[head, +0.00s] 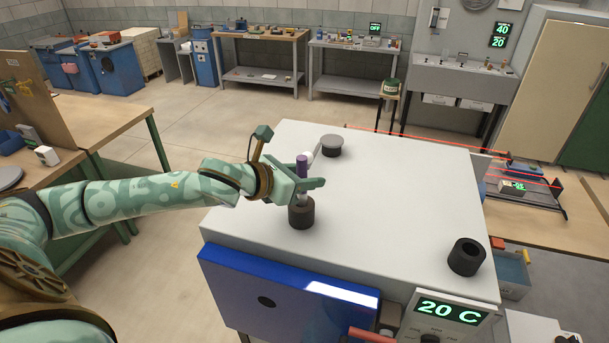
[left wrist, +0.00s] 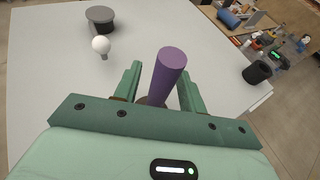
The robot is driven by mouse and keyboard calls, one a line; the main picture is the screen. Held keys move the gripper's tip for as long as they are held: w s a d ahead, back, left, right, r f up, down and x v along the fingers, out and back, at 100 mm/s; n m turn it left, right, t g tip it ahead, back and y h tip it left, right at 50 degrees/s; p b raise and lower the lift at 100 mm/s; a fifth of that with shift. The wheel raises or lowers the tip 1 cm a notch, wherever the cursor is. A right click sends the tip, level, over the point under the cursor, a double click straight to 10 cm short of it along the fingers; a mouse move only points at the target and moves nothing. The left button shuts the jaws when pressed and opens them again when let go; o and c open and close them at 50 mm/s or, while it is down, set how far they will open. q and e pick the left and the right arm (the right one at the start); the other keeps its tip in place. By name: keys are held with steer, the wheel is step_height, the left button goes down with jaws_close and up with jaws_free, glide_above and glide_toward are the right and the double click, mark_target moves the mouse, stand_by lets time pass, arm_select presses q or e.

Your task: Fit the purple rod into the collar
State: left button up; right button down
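The purple rod (head: 302,162) is upright at the left part of the white machine top, its lower end at the mouth of a dark collar (head: 301,216). How deep it sits is hard to tell, as my gripper hides part of it. My left gripper (head: 308,185) is around the rod just above the collar. My right gripper is not in view.
A dark round piece with a grey cap (head: 331,143) and a white ball (left wrist: 101,45) are behind the rod. The middle of the white top (head: 400,195) is clear. A 20 C display (head: 448,311) is at the front.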

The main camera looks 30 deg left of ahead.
arm_select(q)
steer(key=v, duration=0.2)
steer(key=shift+s+a+r, duration=0.15)
steer(key=shift+s+r, duration=0.05)
steer(key=shift+s, duration=0.15)
steer(key=b+v, duration=0.1)
steer(key=v, duration=0.8)
steer(key=shift+r, duration=0.1)
